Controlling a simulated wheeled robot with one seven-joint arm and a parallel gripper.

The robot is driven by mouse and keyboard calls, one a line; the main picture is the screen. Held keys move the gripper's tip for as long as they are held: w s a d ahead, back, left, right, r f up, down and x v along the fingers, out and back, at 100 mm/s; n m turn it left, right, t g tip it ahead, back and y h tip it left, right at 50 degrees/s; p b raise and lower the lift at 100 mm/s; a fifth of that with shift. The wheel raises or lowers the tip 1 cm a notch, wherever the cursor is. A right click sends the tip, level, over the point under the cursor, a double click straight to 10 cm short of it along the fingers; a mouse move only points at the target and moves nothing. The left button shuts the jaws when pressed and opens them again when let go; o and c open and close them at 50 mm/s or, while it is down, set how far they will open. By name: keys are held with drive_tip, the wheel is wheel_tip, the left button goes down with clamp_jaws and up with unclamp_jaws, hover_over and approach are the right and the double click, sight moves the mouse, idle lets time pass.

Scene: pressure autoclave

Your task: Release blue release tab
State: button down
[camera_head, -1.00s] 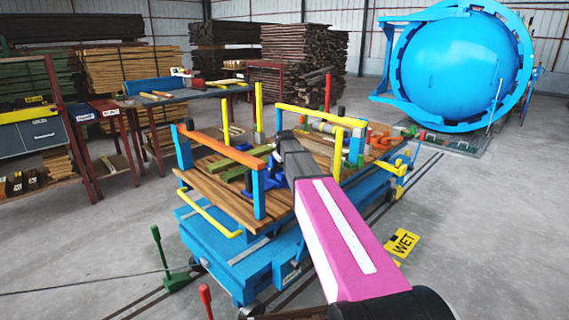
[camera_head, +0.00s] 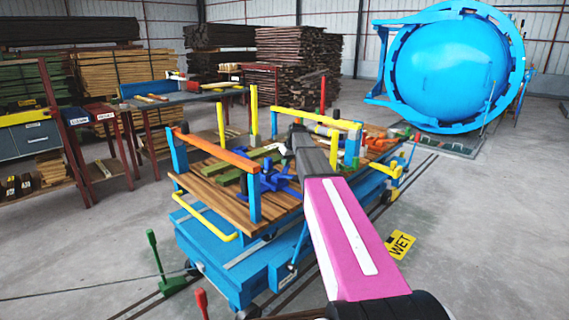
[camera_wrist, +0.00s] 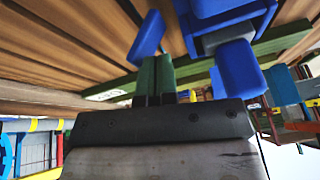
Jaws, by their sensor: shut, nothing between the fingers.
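A blue mechanism with several short arms (camera_head: 272,181) sits on the plank deck of the cart (camera_head: 215,190) in the head view. Which part of it is the release tab, I cannot tell there. In the wrist view, one blue block (camera_wrist: 147,38) is left of my gripper (camera_wrist: 156,60) and another blue block (camera_wrist: 238,70) is to its right. A larger blue body (camera_wrist: 220,18) is above right. My gripper's two dark green fingers are together with nothing between them. In the head view my arm hides the fingertips.
An orange-topped rail (camera_head: 215,150) and a yellow-topped rail (camera_head: 318,118) flank the deck. Yellow posts (camera_head: 253,110) stand near the mechanism. A green bar (camera_head: 240,165) lies beside it.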

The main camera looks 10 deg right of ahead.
drive_tip(key=shift+s+a+f, duration=0.3)
drive_tip(key=shift+s+a, duration=0.15)
drive_tip(key=shift+a, duration=0.1)
idle(0.4)
